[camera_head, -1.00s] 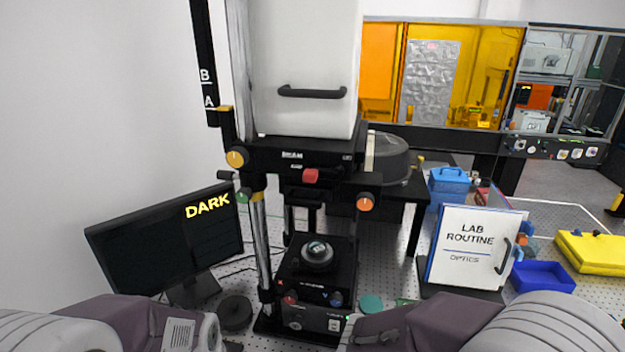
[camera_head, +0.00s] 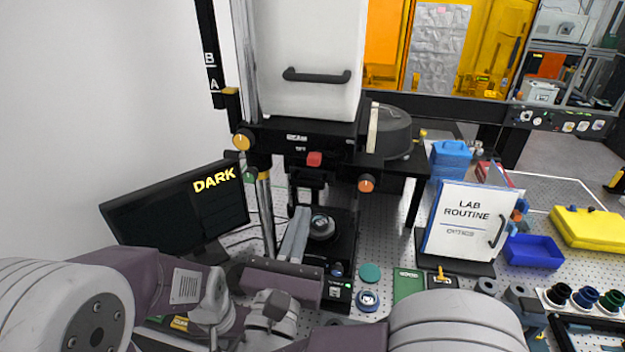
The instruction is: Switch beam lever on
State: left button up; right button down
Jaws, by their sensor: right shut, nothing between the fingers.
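The beam lever has a red knob (camera_head: 314,159) on the black front of the interferometer (camera_head: 330,140), just under a small white label. The monitor (camera_head: 175,212) at the left reads DARK in yellow. My right gripper (camera_head: 301,212) is shut and empty, with its light grey fingers pointing up and away. In the picture its tips lie below the red knob, apart from it, and beside the round dark part (camera_head: 322,226) on the lower stage. My left arm comes in from the left, but I cannot make out its gripper.
An orange knob (camera_head: 366,184) and a yellow knob (camera_head: 242,140) flank the red one. A steel column (camera_head: 266,215) stands left of my right fingers. A LAB ROUTINE binder (camera_head: 465,222), blue tray (camera_head: 533,251) and yellow case (camera_head: 590,228) stand to the right.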

jog(key=p+x, duration=0.4)
jog(key=x, duration=0.6)
jog(key=shift+r+m, duration=0.1)
jog(key=shift+m, duration=0.4)
